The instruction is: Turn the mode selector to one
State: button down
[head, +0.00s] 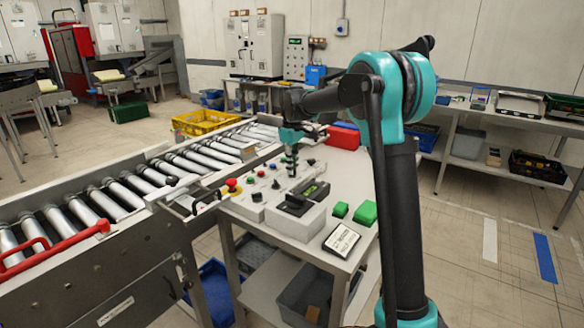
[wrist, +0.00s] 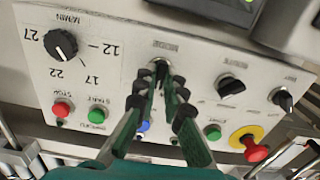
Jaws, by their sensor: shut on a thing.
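The mode selector (wrist: 161,66) is a small dark knob on the light control panel (wrist: 105,75), under a label that seems to read MODE. My gripper (wrist: 165,84) is around it, its dark green fingers closed in on the knob and hiding most of it. Which way the selector points cannot be told. In the head view my gripper (head: 291,168) reaches down onto the panel (head: 258,204) on the bench, and the selector cannot be made out there.
A large M/MIN dial (wrist: 60,44) is left of the gripper. Two black knobs (wrist: 231,87) (wrist: 283,99) and a red emergency stop (wrist: 256,152) are to the right. Red (wrist: 62,109), green (wrist: 97,115) and blue (wrist: 143,126) buttons are close below. A roller conveyor (head: 130,190) runs beside the bench.

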jog(key=m, duration=0.4)
jog(key=shift+m, duration=0.3)
jog(key=m, duration=0.4)
jog(key=shift+m, duration=0.3)
jog(key=c, duration=1.6)
grip_release()
notch_tip(320, 180, up, 12)
jog(key=shift+r, duration=0.1)
